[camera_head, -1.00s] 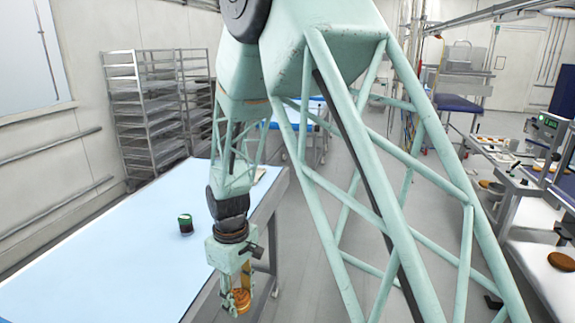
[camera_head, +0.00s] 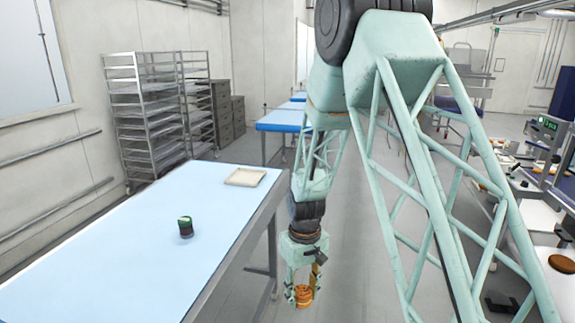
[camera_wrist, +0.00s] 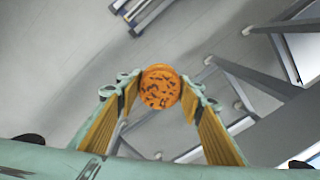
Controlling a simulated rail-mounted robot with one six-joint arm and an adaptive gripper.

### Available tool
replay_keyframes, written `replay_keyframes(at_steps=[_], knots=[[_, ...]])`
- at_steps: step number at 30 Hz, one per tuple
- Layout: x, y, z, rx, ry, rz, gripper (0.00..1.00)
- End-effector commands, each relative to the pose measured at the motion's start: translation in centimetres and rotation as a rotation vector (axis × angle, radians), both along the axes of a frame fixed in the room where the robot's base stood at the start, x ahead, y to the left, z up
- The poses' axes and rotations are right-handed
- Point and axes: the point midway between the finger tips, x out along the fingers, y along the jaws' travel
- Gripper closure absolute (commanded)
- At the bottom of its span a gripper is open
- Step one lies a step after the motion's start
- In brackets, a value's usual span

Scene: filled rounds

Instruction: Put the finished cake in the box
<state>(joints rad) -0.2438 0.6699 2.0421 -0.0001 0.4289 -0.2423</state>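My gripper (camera_head: 303,289) is shut on a small round orange cake (camera_head: 304,298) and holds it in the air over the aisle, right of the blue-topped table (camera_head: 110,260). In the wrist view the cake (camera_wrist: 160,87), with dark flecks on top, sits between the tips of the two fingers, with only floor and metal legs behind it. A shallow, cream-coloured square container (camera_head: 245,177) lies on the table's far right corner; it looks like the box, open and empty. The gripper is in front of it and to its right, apart from it.
A dark jar with a green top (camera_head: 185,226) stands mid-table. The table's right metal edge (camera_head: 235,255) lies between my gripper and the tabletop. A wire rack (camera_head: 150,110) stands behind. At right, a bench holds a brown round (camera_head: 562,264). Much of the tabletop is bare.

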Motion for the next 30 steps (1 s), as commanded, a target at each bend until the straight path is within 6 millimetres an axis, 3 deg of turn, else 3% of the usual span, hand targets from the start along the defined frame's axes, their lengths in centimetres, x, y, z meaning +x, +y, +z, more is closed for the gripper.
replay_keyframes(at_steps=[18,30], knots=[[1.1,-11.9,-2.7,0.000,0.001,-0.352,0.70],[0.9,-16.6,-3.8,0.000,0.001,-0.493,0.70]])
